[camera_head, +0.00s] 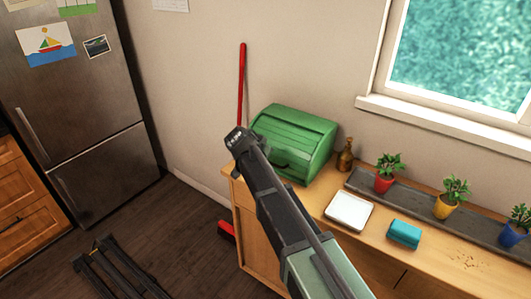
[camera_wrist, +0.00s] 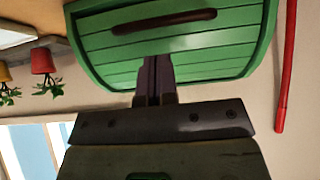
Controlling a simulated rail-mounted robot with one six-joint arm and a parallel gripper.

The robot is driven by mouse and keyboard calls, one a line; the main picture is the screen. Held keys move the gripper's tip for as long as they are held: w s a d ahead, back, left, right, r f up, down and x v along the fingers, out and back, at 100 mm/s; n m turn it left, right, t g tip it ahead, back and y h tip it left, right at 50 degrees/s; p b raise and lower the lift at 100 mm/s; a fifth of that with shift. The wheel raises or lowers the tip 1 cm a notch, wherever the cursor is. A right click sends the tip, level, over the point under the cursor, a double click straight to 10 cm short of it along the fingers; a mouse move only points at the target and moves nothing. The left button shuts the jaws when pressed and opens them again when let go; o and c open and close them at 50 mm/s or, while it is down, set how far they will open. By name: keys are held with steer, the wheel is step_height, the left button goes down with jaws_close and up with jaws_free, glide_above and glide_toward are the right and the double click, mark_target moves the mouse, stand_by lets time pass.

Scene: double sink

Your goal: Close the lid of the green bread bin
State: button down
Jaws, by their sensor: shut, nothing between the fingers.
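The green bread bin (camera_head: 298,135) stands at the left end of the wooden counter. Its slatted lid appears rolled down over the front, with the dark handle (camera_head: 281,164) low on it. In the wrist view the picture is upside down; the bin (camera_wrist: 215,58) fills the top and its handle (camera_wrist: 163,21) shows near the upper edge. My gripper (camera_wrist: 154,62) is shut and empty, its fingertips in front of the slats. I cannot tell whether they touch. In the head view my arm hides part of the bin's left front, and the fingers are not clear.
A brown bottle (camera_head: 345,155) stands just right of the bin. A white square dish (camera_head: 349,211), a teal sponge (camera_head: 404,234) and a grey tray (camera_head: 415,199) with potted plants lie further right. A red-handled broom (camera_head: 241,85) leans on the wall behind the bin's left side.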

steer(key=shift+s+a+r+t+h+p, duration=0.7)
steer(key=shift+s+a+r+p, duration=0.5)
steer(key=shift+s+a+r, duration=1.55)
steer(key=b+x, duration=0.3)
steer(key=x, duration=0.1)
steer(key=f+b+x, duration=0.1)
steer(key=b+x, duration=0.2)
steer(key=x, duration=0.2)
steer(key=b+x, duration=0.3)
steer(key=x, duration=0.1)
steer(key=shift+s+a+f+b, duration=0.15)
steer(key=shift+s+f+b, duration=0.15)
steer(key=shift+b, duration=0.1)
